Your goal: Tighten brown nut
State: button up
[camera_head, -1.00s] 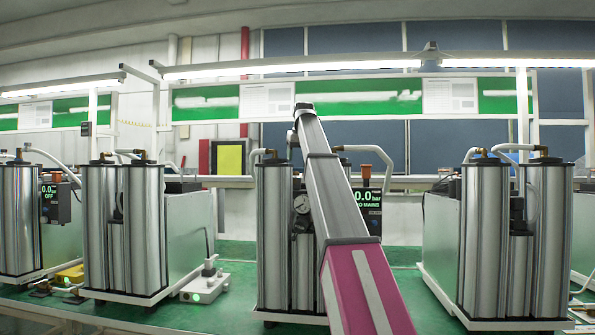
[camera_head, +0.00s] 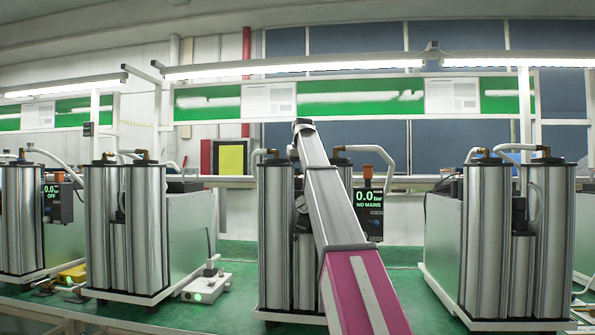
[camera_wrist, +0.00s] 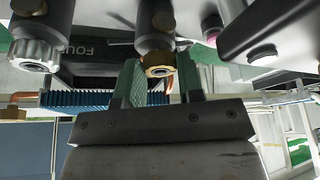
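In the wrist view, a brass-brown nut (camera_wrist: 159,67) sits at the end of a dark cylindrical fitting (camera_wrist: 155,42). My gripper (camera_wrist: 160,72) has one green-padded finger on each side of the nut, near the fingertips. The gaps between pads and nut are too small to tell whether they touch. In the head view my arm reaches forward to the middle column unit (camera_head: 276,235); my gripper is hidden there. The nut cannot be made out in the head view.
A silver knurled nut (camera_wrist: 34,55) on another fitting is to the left in the wrist view. A dark-edged housing (camera_wrist: 262,30) is close on the right. In the head view, more column units (camera_head: 127,230) (camera_head: 505,240) stand on the green bench (camera_head: 235,255).

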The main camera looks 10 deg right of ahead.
jog(key=shift+a+m+h, duration=0.1)
jog(key=shift+m+h, duration=0.4)
jog(key=shift+m, duration=1)
jog(key=o, duration=0.9)
jog(key=v, duration=1.1)
jog(key=shift+f, duration=0.1)
